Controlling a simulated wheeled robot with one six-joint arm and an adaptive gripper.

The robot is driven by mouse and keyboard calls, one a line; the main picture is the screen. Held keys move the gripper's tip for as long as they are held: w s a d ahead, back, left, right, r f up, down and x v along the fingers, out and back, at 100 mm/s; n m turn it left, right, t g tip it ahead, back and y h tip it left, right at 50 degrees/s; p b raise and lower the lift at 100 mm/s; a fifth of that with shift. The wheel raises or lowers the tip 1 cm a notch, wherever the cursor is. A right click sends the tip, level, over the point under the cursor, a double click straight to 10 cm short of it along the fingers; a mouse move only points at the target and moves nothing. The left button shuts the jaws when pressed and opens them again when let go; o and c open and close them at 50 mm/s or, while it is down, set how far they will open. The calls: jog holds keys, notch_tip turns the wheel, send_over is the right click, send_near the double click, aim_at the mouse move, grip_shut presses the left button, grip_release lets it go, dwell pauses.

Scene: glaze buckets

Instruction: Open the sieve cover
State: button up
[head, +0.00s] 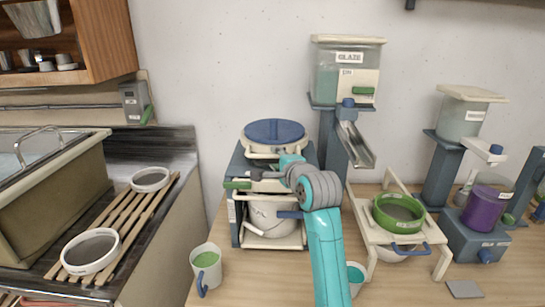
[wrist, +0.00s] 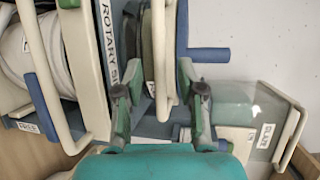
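The rotary sieve (head: 262,190) stands on the table in the middle of the head view. Its round blue cover (head: 275,131) lies flat and closed on the cream rim, with a cream bar at its front. My gripper (head: 278,172) is in front of the sieve, just below the cover. In the wrist view my gripper (wrist: 158,85) has its two fingers spread apart. A cream bar (wrist: 162,60) of the sieve lies between the fingertips, with gaps showing. I cannot tell whether a finger touches it. The sieve's lettered panel (wrist: 107,35) is beside the left finger.
A white bucket (head: 270,217) sits in the sieve's lower bay. The glaze hopper (head: 348,72) and its chute stand behind right. A green-rimmed sieve (head: 398,212) rests on a stand at right. A mug (head: 206,268) stands front left.

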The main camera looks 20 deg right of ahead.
aim_at(274, 157)
jog(key=shift+w+a+f, duration=0.1)
jog(key=shift+w+f, duration=0.1)
jog(key=shift+w, duration=0.65)
jog(key=shift+w+a+f, duration=0.1)
jog(key=shift+w+f, duration=0.05)
jog(key=shift+w, duration=0.7)
grip_shut()
